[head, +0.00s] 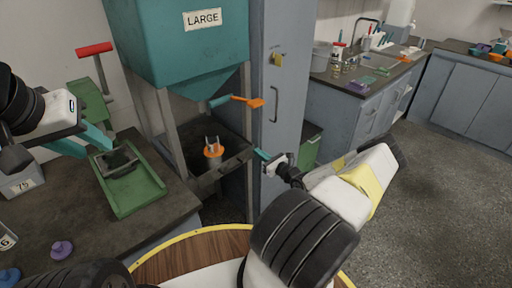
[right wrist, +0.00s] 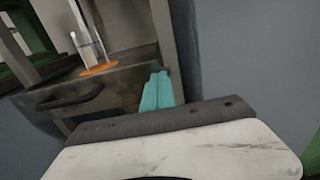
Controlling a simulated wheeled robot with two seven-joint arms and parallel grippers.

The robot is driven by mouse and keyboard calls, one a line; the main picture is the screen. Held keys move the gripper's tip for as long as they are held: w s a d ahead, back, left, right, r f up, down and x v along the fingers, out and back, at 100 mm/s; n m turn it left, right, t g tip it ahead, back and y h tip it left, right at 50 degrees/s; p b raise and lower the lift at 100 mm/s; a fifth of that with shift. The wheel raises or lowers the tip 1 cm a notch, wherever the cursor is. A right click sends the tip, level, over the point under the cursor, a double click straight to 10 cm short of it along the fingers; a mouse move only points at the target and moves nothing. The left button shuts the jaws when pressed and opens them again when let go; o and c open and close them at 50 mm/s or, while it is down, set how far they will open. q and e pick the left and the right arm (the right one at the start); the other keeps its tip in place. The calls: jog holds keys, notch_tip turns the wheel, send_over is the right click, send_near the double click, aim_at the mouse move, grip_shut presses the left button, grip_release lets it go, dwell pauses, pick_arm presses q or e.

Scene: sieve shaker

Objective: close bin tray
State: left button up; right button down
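The bin tray (head: 228,168) is a dark open-topped drawer below the teal hopper marked LARGE (head: 196,48). Its inside shows from above. Its front with a dark handle (right wrist: 72,97) shows in the right wrist view. A metal piece with an orange base (head: 213,150) stands in the tray. My right gripper (head: 262,155) is at the tray's front right corner; its teal fingers (right wrist: 158,91) are together with nothing seen between them. Contact with the tray is unclear. My left gripper (head: 86,144) has its teal fingers apart, beside a dark piece (head: 116,160) on the green tray (head: 135,195).
An orange-and-teal lever (head: 236,101) sticks out below the hopper. A grey cabinet (head: 283,90) stands close to the right of the frame. The dark bench (head: 95,220) at left holds a purple knob (head: 62,250). The floor (head: 445,190) at right is clear.

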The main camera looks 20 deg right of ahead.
aim_at(252, 149)
jog(key=x, duration=0.4)
jog(key=shift+w+a, duration=0.1)
jog(key=shift+w, duration=0.3)
jog(key=shift+w+r, duration=0.1)
jog(key=shift+r, duration=0.1)
